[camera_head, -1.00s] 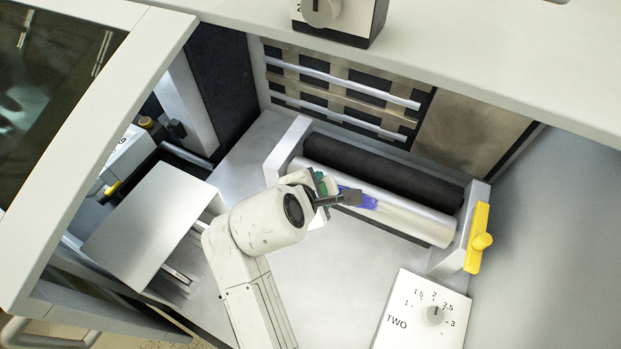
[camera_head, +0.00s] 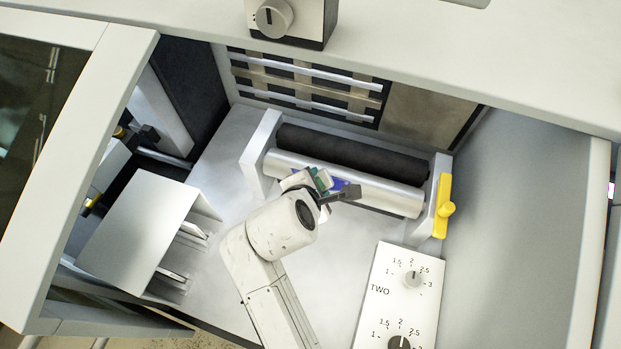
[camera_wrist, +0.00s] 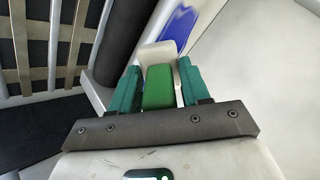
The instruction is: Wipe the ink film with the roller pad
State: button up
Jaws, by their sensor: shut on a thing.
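The blue ink film (camera_head: 338,184) is a patch on the silver roller (camera_head: 395,200); my gripper hides part of it in the head view. In the wrist view the film (camera_wrist: 180,27) shows just beyond the fingers. My gripper (camera_head: 325,186) is in front of the silver roller. Its teal fingers (camera_wrist: 159,88) are shut on the roller pad (camera_wrist: 158,87), a green block with a white part at its far end. The white end is close to the film; I cannot tell whether it touches the roller.
A dark roller (camera_head: 350,152) lies behind the silver one. A yellow handle (camera_head: 443,206) is at the right bracket. A white dial panel (camera_head: 400,290) stands at front right, and a slanted metal plate (camera_head: 138,235) at left. The floor between is clear.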

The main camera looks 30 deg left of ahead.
jog(key=shift+w+d+p, duration=0.25)
jog(key=shift+d+p, duration=0.35)
jog(key=shift+d, duration=0.25)
jog(key=shift+w+d+f+p, duration=0.15)
jog(key=shift+d+p, duration=0.15)
jog(key=shift+d, duration=0.2)
jog(key=shift+w+d+p, duration=0.15)
jog(key=shift+d+p, duration=0.15)
jog(key=shift+d, duration=0.15)
jog(key=d+p, duration=0.3)
jog(key=shift+w+d, duration=0.15)
jog(key=shift+w, duration=0.15)
jog(key=shift+r+p, duration=0.2)
jog(key=shift+p, duration=0.15)
jog(key=s+a, duration=0.2)
jog(key=a, duration=0.7)
jog(key=shift+a+f, duration=0.15)
jog(key=shift+a, duration=0.15)
jog(key=shift+s+a, duration=0.2)
jog(key=shift+a, duration=0.5)
jog(key=shift+s+a, duration=0.2)
jog(key=shift+a, duration=0.5)
jog(key=shift+s+a, duration=0.2)
jog(key=shift+a, duration=0.5)
jog(key=shift+c, duration=0.4)
